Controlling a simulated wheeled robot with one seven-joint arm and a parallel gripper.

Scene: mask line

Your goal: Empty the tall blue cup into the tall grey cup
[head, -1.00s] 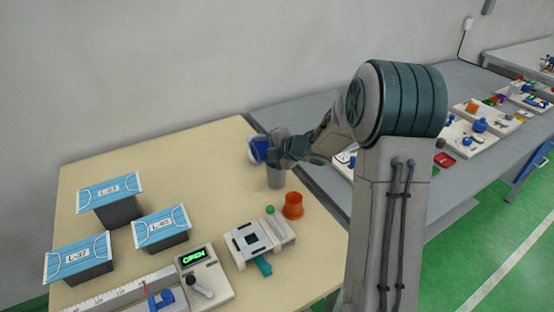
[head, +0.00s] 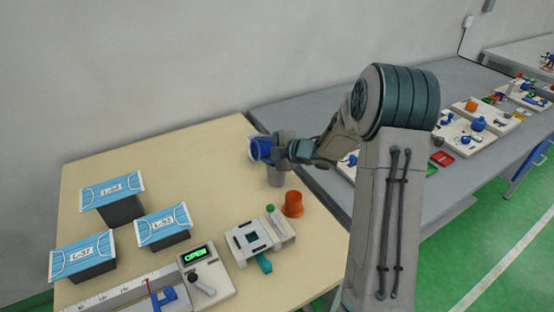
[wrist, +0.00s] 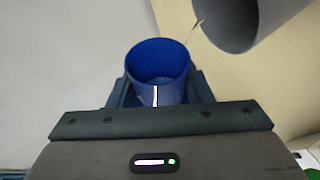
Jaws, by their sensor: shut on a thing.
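The tall blue cup (head: 261,150) is held tilted in my gripper (head: 281,151), above the table and close to the top of the grey cup. In the wrist view the blue cup (wrist: 158,64) sits between the jaws with its mouth showing; how much is inside is unclear. The tall grey cup (head: 276,176) stands on the table below my gripper, its top partly hidden. It also shows at the upper right of the wrist view (wrist: 245,22). A thin pale streak runs beside it there; I cannot tell whether it is liquid.
An orange cup (head: 294,204) stands just right of the grey cup. A white fixture (head: 258,236), a box with an OPEN display (head: 205,277) and several mask stacks (head: 112,190) occupy the near and left table. The table's back left is clear.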

